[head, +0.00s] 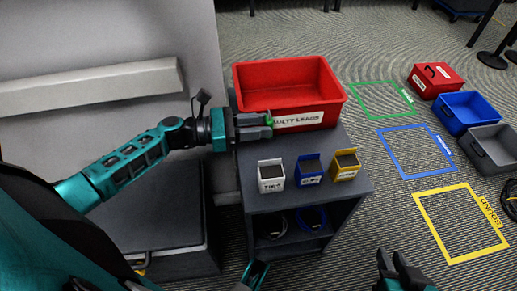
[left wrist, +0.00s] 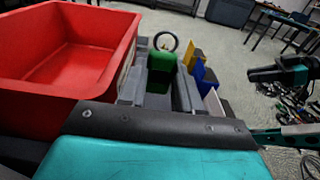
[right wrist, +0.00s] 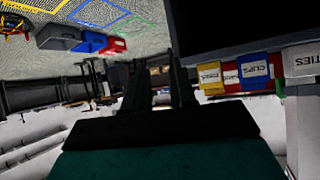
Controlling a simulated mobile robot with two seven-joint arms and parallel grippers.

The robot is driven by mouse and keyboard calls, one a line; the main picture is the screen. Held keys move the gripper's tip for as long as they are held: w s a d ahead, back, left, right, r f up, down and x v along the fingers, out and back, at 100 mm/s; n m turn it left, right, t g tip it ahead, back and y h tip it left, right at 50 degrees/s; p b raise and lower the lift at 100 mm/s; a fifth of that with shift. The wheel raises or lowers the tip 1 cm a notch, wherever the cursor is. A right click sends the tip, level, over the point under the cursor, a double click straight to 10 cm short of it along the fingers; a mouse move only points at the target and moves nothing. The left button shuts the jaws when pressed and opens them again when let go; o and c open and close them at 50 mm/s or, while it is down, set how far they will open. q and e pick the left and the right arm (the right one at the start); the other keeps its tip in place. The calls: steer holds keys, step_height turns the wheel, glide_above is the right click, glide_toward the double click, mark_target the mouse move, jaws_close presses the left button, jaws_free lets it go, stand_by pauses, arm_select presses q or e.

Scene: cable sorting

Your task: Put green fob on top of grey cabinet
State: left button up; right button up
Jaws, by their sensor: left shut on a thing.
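The green fob (head: 269,119) is between the fingertips of my left gripper (head: 266,126), which is shut on it. In the left wrist view the fob (left wrist: 162,68) shows between the two grey fingers, with a ring (left wrist: 165,41) beyond it. The grey cabinet (head: 305,147) has a dark top. The fob is over that top, close to the front of the red bin; I cannot tell whether it touches the surface. My right gripper (head: 391,262) is open and empty at the bottom of the head view, away from the cabinet.
A red FAULTY LEADS bin (head: 340,93) stands at the back of the cabinet top. White (head: 271,184), blue (head: 308,177) and yellow (head: 346,172) boxes stand along its front. Bare top lies between. Coloured floor outlines and crates (head: 468,112) are on the right.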

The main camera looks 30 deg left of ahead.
mark_target(258, 153)
arm_select(q)
steer(key=shift+f, duration=0.9)
steer(key=shift+f+b, duration=0.35)
steer(key=shift+f, duration=0.15)
step_height(258, 153, down, 4)
steer(key=shift+r+b, duration=0.2)
steer(key=shift+b, duration=0.7)
steer(key=shift+f, duration=0.25)
steer(key=shift+r, duration=0.1)
steer(key=shift+f, duration=0.2)
steer(key=o, duration=1)
arm_select(e)
steer(key=shift+w+a+f+y, duration=0.3)
steer(key=shift+w+a, duration=0.1)
steer(key=shift+a, duration=0.3)
arm_select(q)
steer(key=shift+r, duration=0.1)
arm_select(e)
steer(key=shift+r, duration=0.1)
